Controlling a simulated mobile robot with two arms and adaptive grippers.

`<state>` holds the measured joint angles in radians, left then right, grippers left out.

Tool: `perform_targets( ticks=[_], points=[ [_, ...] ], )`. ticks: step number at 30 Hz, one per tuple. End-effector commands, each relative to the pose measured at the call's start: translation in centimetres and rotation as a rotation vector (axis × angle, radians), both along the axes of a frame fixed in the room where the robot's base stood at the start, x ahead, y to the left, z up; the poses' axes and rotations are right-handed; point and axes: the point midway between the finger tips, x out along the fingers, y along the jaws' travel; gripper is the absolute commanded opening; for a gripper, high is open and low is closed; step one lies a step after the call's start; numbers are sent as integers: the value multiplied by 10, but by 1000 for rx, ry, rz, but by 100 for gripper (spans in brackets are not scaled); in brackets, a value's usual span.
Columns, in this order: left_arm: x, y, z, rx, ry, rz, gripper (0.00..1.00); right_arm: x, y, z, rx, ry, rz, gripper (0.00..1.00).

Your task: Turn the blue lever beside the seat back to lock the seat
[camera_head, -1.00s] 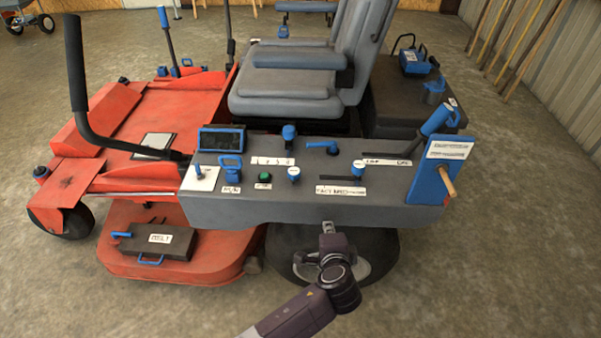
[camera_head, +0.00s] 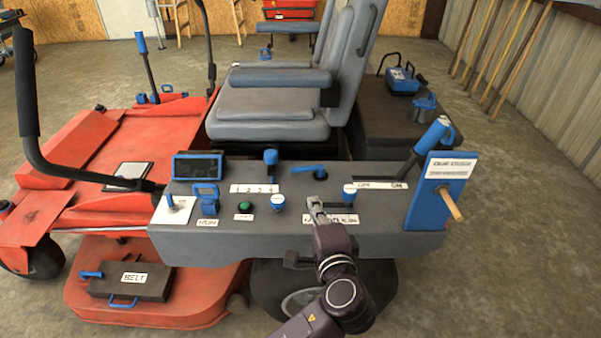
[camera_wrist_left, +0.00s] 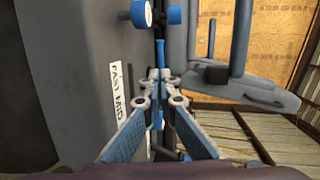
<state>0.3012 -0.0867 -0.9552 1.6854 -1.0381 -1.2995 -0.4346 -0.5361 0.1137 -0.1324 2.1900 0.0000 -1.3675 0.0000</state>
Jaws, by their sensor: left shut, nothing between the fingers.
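A blue lever (camera_head: 308,169) lies flat on the grey side console (camera_head: 380,222), beside the grey seat (camera_head: 268,120) and its upright seat back (camera_head: 352,50). It points left in the head view. My left gripper (camera_head: 316,203) is shut and empty over the console's front part, on the near side of the lever and apart from it in that view. In the left wrist view the fingertips (camera_wrist_left: 161,76) are together, with a narrow blue part (camera_wrist_left: 160,52) just beyond them; I cannot tell whether they touch it. My right gripper is not in view.
White-capped blue knobs (camera_head: 278,202) stand on the console, one close to the gripper. A blue-gripped stick (camera_head: 433,138) and a blue panel (camera_head: 435,190) stand at its right end. A black control bar (camera_head: 28,90) rises at left. Concrete floor is clear at right.

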Motion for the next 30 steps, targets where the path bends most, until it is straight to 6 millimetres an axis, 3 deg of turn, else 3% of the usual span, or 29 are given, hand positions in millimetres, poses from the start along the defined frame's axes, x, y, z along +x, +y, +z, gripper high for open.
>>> perform_targets(
  ticks=[5, 17, 24, 30],
  points=[
    [17, 4, -3, 3, -2, 3, 0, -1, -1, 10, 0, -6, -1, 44],
    [98, 19, -20, 2, -3, 3, 0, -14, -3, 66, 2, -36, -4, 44],
    [127, 24, -27, 2, -1, 2, 0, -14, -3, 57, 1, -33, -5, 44],
    [134, 24, -27, 0, 0, 0, 0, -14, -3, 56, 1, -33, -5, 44]
  ],
)
